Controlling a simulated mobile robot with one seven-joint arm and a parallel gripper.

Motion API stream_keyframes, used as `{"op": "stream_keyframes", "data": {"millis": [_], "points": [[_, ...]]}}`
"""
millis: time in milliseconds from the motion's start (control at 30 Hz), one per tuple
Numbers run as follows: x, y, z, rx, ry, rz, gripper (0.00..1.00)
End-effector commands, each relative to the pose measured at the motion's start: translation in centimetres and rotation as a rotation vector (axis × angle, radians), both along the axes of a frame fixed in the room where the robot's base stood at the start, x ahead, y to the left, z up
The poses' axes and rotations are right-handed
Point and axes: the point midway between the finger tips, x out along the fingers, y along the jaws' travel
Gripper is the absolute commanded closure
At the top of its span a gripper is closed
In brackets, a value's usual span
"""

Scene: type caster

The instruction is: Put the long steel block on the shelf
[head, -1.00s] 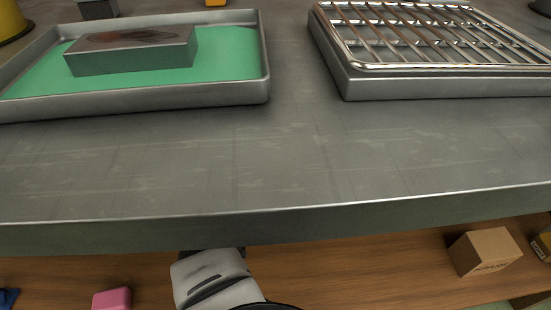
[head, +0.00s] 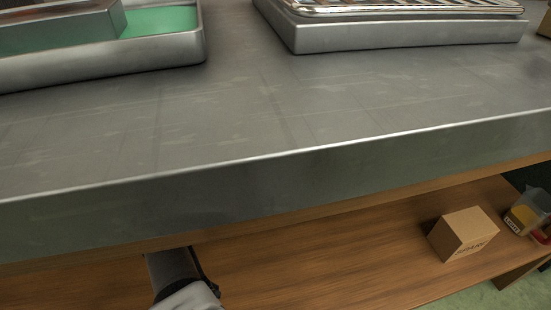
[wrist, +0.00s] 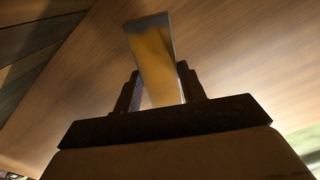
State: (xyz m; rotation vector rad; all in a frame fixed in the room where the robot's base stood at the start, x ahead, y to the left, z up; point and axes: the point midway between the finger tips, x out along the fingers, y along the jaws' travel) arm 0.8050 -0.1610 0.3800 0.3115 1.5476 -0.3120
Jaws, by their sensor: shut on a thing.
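In the wrist view my gripper (wrist: 160,88) is shut on a long, shiny steel block (wrist: 152,55). The block stands out past the fingertips, slightly tilted, with a warm wood reflection on its face. Behind it is the brown wood of the shelf unit; I cannot tell whether the block touches it. In the head view the wooden shelf (head: 340,255) runs below the steel tabletop. My arm shows at the bottom there, but the gripper and held block are hidden.
The steel tabletop (head: 250,110) overhangs the shelf. On it are a tray (head: 160,58) with another steel block (head: 60,32) and a tray with a wire rack (head: 400,35). A cardboard box (head: 463,235) and a labelled container (head: 525,215) sit at the shelf's right. Mid-shelf is clear.

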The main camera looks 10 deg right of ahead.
Motion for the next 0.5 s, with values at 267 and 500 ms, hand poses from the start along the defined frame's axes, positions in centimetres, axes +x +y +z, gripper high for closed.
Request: {"op": "stream_keyframes", "data": {"millis": [267,500], "points": [[0.0,0.0,-3.6,-0.001,-0.001,0.000,1.00],[0.0,0.0,-3.7,-0.002,-0.001,0.000,1.00]]}}
